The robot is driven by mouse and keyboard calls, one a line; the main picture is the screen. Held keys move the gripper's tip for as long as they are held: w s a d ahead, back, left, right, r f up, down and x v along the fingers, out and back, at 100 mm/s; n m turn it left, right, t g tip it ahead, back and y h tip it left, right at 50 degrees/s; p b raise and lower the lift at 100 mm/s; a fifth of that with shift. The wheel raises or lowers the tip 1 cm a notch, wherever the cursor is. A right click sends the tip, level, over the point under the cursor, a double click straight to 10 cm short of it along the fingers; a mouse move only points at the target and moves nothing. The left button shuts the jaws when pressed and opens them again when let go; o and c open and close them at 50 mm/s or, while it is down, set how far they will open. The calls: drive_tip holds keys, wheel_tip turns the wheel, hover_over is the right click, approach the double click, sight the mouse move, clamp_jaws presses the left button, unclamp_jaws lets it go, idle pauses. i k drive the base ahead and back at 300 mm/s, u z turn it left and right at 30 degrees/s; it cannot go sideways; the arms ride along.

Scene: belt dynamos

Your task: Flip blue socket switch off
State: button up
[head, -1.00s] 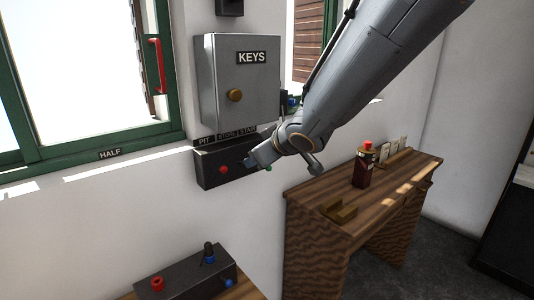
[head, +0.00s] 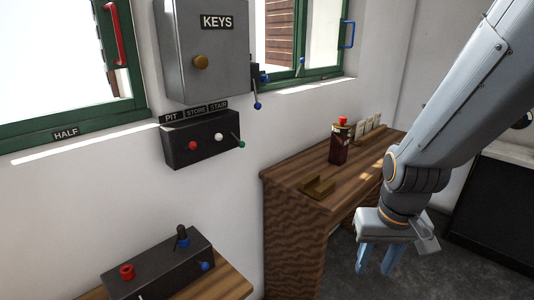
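A dark socket box (head: 160,268) sits at the lower left on a wooden surface. It has a red socket (head: 127,271) on top and a blue socket with a black plug (head: 182,236) standing in it. A blue-tipped switch lever (head: 205,266) sticks out of the front face near its right end. A pale lever (head: 141,297) shows at the bottom edge, partly cut off. My gripper (head: 376,262) hangs at the right, fingers pointing down and apart, empty, well away from the socket box.
A wall switch box (head: 190,152) with red, white and green levers is under the grey KEYS cabinet (head: 205,60). A blue-tipped lever (head: 257,104) hangs beside the cabinet. A wooden desk (head: 290,172) with a dark red bottle (head: 340,147) stands between my gripper and the wall.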

sight(205, 266)
drive_tip(key=u, duration=1.4)
drive_tip(key=k, duration=0.5)
drive_tip(key=z, duration=0.65)
drive_tip(key=i, duration=0.65)
drive_tip(key=u, duration=0.9)
